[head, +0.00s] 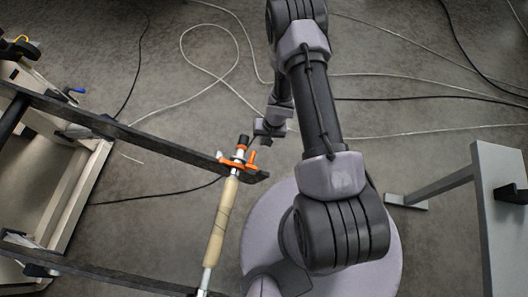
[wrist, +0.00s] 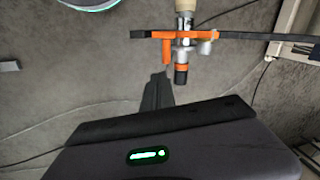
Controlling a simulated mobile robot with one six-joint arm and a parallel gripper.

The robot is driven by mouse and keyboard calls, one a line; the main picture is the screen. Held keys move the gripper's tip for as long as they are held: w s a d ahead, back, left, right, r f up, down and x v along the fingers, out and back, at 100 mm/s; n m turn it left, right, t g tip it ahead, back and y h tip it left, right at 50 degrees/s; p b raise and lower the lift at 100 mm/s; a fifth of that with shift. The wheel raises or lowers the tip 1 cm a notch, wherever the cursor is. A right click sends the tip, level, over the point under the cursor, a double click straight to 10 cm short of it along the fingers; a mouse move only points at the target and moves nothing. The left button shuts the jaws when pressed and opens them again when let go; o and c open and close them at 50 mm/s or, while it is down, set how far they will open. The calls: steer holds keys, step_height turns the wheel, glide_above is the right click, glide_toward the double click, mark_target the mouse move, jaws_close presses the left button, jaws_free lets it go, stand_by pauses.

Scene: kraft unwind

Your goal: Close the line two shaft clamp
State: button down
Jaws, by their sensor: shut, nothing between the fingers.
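The orange shaft clamp (head: 236,162) sits at the end of a dark frame arm (head: 150,140), around the end of a metal shaft carrying a tan roll (head: 219,222). In the wrist view the clamp (wrist: 150,34) has an orange lever (wrist: 166,52) pointing toward my gripper, beside the shaft's dark, orange-banded end (wrist: 181,72). I cannot tell whether the clamp is open or closed. My gripper (wrist: 157,84) is shut and empty, its fingertips just short of the lever in the wrist picture. In the head view my wrist is right of and above the clamp.
A second dark frame arm (head: 90,275) runs along the lower left. A pale-framed machine (head: 75,190) stands at left and a grey metal stand (head: 485,200) at right. Cables (head: 205,70) cross the otherwise open floor.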

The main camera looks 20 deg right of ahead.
steer(key=a+r+m, duration=0.2)
steer(key=b, duration=0.7)
glide_toward(252, 155)
steer(key=shift+m, duration=0.3)
steer(key=x, duration=0.6)
steer(key=shift+f, duration=0.1)
